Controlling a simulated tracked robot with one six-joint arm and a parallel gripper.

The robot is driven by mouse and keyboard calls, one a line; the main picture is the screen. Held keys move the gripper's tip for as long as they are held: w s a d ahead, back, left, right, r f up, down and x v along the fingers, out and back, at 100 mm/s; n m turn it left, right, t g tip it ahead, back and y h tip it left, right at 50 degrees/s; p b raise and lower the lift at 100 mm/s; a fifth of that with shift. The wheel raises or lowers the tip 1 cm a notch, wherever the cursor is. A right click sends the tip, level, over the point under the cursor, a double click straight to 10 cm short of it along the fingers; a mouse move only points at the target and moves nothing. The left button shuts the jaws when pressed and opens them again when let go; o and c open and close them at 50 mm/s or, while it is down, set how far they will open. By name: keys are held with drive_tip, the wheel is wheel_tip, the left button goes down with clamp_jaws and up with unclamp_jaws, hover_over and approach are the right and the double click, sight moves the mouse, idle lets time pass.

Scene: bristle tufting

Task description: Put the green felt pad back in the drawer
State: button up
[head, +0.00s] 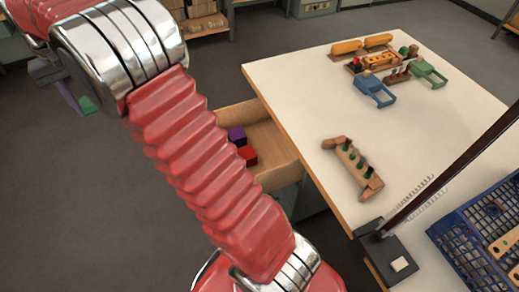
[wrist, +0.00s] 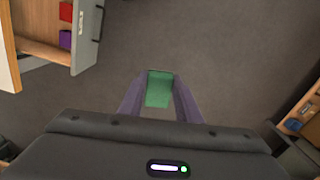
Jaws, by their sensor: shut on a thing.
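The green felt pad (wrist: 158,89) is between the purple fingertips of my gripper (wrist: 160,84) in the wrist view. My gripper is shut on it and holds it over the grey floor. In the head view the pad (head: 88,105) shows at the upper left, partly hidden behind my arm. The wooden drawer (head: 281,178) is pulled open from the table's left side, and my arm hides part of it. In the wrist view the drawer (wrist: 87,42) is at the upper left, apart from the pad. A purple block (head: 237,135) and a red block (head: 248,155) lie in it.
The white table (head: 300,85) holds a peg rack (head: 355,165), blue (head: 374,88) and green (head: 428,72) handled pieces and several wooden parts. A dark post on a base (head: 385,243) and a blue crate (head: 455,243) stand at the right. Floor left of the drawer is clear.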

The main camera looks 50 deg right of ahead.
drive_tip(key=s+d+f+m, duration=0.1)
drive_tip(key=s+d+f, duration=0.35)
drive_tip(key=d, duration=0.35)
drive_tip(key=s+d+f+m, duration=0.2)
drive_tip(key=s+d+f, duration=0.1)
drive_tip(key=d+f, duration=0.4)
drive_tip(key=s+d+f+m, duration=0.1)
drive_tip(key=s+d+f, duration=0.3)
drive_tip(key=d, duration=0.4)
drive_tip(key=s+d+f+n, duration=0.1)
drive_tip(key=s+d+f, duration=0.3)
drive_tip(key=s+f, duration=0.7)
drive_tip(key=s+d+f, duration=0.4)
drive_tip(key=s+f, duration=0.6)
drive_tip(key=s, duration=0.1)
drive_tip(key=shift+f+n, duration=0.4)
drive_tip(key=shift+s, duration=0.1)
drive_tip(key=shift+f, duration=2.9)
